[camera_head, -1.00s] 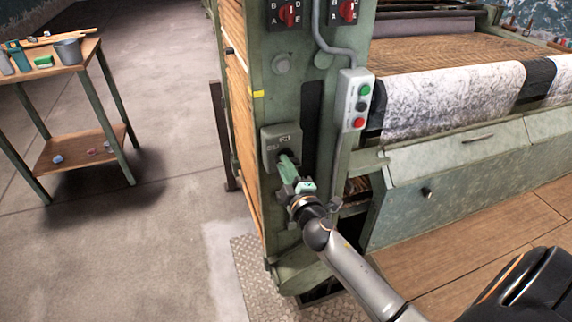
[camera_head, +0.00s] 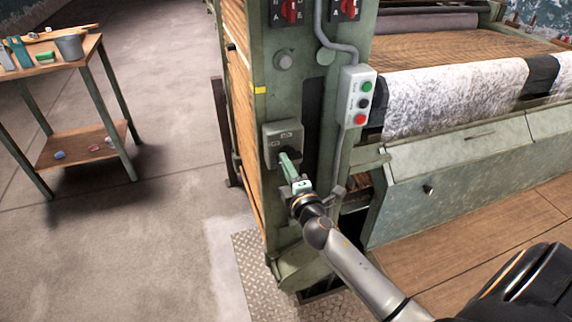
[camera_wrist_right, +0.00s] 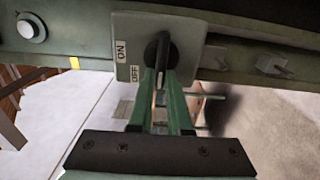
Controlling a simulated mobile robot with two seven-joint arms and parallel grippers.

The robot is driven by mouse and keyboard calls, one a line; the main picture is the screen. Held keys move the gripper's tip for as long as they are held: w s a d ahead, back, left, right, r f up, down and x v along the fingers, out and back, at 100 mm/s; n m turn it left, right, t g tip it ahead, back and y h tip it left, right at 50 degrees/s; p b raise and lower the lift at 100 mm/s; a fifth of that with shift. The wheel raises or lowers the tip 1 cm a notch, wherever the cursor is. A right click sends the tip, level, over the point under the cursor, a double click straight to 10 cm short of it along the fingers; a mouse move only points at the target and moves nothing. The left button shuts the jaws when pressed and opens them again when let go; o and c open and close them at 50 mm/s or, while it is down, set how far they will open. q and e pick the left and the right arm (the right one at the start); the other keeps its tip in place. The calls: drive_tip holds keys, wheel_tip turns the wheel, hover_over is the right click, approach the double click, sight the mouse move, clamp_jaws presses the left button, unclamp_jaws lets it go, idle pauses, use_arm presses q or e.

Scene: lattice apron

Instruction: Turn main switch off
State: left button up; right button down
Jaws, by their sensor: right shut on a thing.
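The main switch is a grey-green box (camera_head: 283,145) on the machine's front post, with a black rotary handle. In the right wrist view its plate (camera_wrist_right: 128,40) carries an ON label and an OFF label, one near the other on the left side. My right gripper (camera_head: 288,163) reaches the switch from below right in the head view. In the right wrist view its green fingers (camera_wrist_right: 161,80) are shut on the black handle (camera_wrist_right: 161,52). The fingers partly cover the handle, and I cannot tell which label it points at. My left gripper is not in view.
A push-button box (camera_head: 356,96) with green, black and red buttons is on the post, right of the switch. Red rotary knobs (camera_head: 291,10) sit above. A wooden side table (camera_head: 75,150) stands at left. The floor between it and the machine is clear.

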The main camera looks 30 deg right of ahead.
drive_tip(key=c, duration=0.9)
unclamp_jaws()
drive_tip(key=shift+o, duration=0.2)
drive_tip(key=shift+s, duration=0.1)
use_arm(q)
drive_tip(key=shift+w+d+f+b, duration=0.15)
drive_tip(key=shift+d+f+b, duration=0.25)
drive_tip(key=shift+b, duration=0.45)
use_arm(e)
drive_tip(key=v, duration=1.2)
drive_tip(key=shift+s, duration=0.2)
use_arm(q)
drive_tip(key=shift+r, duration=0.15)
use_arm(e)
drive_tip(key=shift+f, duration=0.1)
